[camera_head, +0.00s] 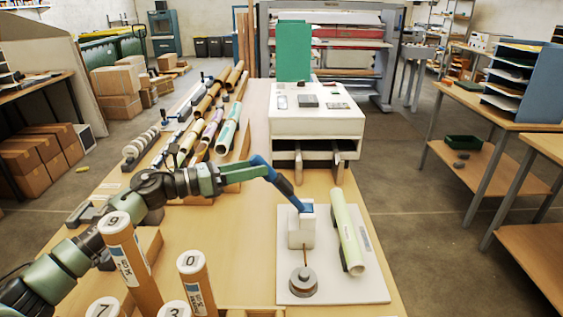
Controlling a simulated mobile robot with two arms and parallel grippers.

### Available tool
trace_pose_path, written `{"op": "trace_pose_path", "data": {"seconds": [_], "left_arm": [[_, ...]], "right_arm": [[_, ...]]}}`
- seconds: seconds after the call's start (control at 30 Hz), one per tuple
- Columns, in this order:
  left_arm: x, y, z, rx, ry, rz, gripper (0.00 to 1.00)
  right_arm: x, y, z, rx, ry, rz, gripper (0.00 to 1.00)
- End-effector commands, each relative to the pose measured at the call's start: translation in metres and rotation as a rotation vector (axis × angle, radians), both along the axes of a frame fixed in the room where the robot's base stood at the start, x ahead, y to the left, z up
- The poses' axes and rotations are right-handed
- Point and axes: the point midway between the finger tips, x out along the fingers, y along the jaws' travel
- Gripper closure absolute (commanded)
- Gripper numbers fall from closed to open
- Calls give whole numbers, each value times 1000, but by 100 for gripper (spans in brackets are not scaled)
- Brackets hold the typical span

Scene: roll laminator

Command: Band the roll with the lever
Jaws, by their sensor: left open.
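A pale green roll (346,230) lies lengthwise on a white base board (345,288), with dark supports at its side. Left of it stands a white post (301,234) with a blue top. A blue lever (285,187) slants from this top up and left. A grey round disc with a thin upright rod (303,280) sits on the board in front of the post. My left gripper (262,167) is open by the lever's upper end. Whether it touches the lever I cannot tell. My right gripper is out of view.
A white box unit (316,122) with small items on top stands behind the board. Several numbered tubes (194,277) stand at the front left. More rolls (227,134) lie in a rack along the table's left side. Bare table lies left of the board.

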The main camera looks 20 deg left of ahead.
Motion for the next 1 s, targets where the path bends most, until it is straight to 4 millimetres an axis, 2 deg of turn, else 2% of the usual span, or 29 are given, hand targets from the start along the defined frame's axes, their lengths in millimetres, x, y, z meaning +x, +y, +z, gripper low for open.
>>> {"op": "trace_pose_path", "data": {"seconds": [0.03, 0.1, 0.3, 0.7, 0.9, 1.0], "left_arm": [[7, -7, 7, -4, -3, -2, 48], [16, -15, 7, -6, -2, 1, 48], [36, -32, 4, -5, -1, 0, 48], [42, -38, 0, -3, 1, 2, 48], [42, -38, 1, -3, 1, 2, 100], [42, -38, 1, -3, 1, 2, 100]], "right_arm": [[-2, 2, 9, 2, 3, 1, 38], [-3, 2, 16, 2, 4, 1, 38], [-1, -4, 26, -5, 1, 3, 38], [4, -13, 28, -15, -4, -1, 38], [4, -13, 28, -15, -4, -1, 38], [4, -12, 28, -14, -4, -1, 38]]}}
